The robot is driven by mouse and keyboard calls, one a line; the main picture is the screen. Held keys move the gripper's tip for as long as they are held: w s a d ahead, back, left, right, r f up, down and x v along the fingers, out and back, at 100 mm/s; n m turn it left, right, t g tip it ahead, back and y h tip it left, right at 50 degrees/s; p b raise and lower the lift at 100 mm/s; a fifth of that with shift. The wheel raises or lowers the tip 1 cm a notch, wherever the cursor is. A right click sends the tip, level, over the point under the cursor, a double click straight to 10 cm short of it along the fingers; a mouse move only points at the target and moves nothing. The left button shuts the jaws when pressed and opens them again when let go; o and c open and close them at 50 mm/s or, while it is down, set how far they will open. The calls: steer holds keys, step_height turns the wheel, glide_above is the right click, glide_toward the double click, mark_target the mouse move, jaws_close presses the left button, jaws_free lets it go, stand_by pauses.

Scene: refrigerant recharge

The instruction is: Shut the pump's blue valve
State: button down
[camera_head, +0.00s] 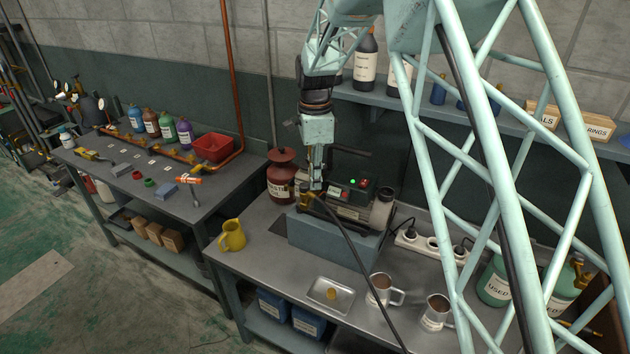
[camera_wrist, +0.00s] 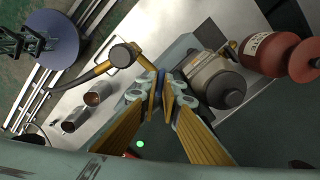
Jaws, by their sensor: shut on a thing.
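The pump (camera_head: 345,205) stands on a grey-blue block on the right-hand bench, with a green light and a red switch on its top. My gripper (camera_head: 316,184) points down over the pump's left end, beside brass fittings. In the wrist view the fingertips (camera_wrist: 160,95) are closed on the small blue valve (camera_wrist: 160,80), which shows between the pads. A brass fitting (camera_wrist: 123,56) with a black hose lies just left of the valve. The fingers hide most of the valve, so its angle cannot be told.
A dark red canister (camera_head: 281,178) stands left of the pump. The black hose (camera_head: 350,250) runs over the bench front. A power strip (camera_head: 420,241) lies right of the pump.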

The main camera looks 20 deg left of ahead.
stand_by(0.4)
steer(key=shift+m, duration=3.3)
steer(key=c, duration=3.3)
jaws_free()
steer(key=o, duration=0.6)
